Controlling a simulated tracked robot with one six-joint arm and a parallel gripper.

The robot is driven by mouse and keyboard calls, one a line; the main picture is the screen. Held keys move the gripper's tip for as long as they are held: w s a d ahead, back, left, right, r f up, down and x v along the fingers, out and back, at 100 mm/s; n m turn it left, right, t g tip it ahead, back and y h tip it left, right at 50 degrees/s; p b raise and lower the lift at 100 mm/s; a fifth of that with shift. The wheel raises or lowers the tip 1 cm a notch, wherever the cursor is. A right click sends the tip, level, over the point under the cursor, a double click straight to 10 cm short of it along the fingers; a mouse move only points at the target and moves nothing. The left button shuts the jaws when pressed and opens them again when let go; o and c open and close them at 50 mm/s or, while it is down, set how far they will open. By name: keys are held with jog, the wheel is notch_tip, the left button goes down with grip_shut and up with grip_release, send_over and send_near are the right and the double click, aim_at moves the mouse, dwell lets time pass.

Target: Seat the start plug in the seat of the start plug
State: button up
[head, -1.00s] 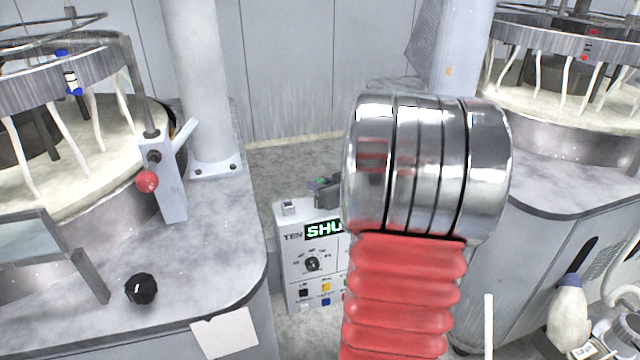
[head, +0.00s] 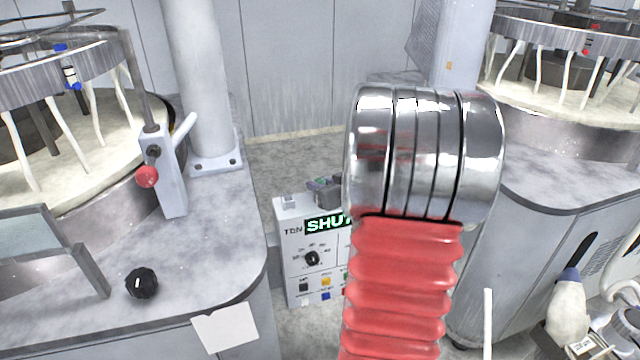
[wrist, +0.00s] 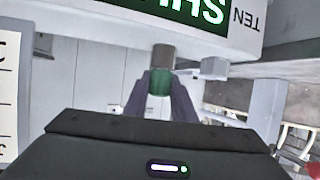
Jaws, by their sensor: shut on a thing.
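My gripper (wrist: 162,84) is shut on a small plug with a green body (wrist: 160,82) and a grey-brown cylindrical end (wrist: 163,57). In the wrist view that end meets the edge of the white control box (wrist: 90,20); I cannot tell whether it is inside a seat or only against it. A pale grey fitting (wrist: 214,68) stands on the box beside the plug, apart from it. In the head view my gripper (head: 325,188) is at the top of the control box (head: 293,238), partly hidden behind my arm. The seat itself is not clearly visible.
The box's display (head: 326,224) reads SHUT, with a black knob (head: 312,258) and buttons below. A polishing machine (head: 190,250) with a red-balled lever (head: 147,177) stands left. Another (head: 560,180) stands right. The floor between is clear behind the box.

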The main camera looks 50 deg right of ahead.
jog(key=shift+f, duration=0.1)
jog(key=o, duration=1.2)
jog(key=shift+c, duration=0.2)
jog(key=v, duration=1.3)
jog(key=shift+s+a, duration=0.2)
jog(key=shift+s, duration=0.15)
jog(key=shift+w, duration=0.1)
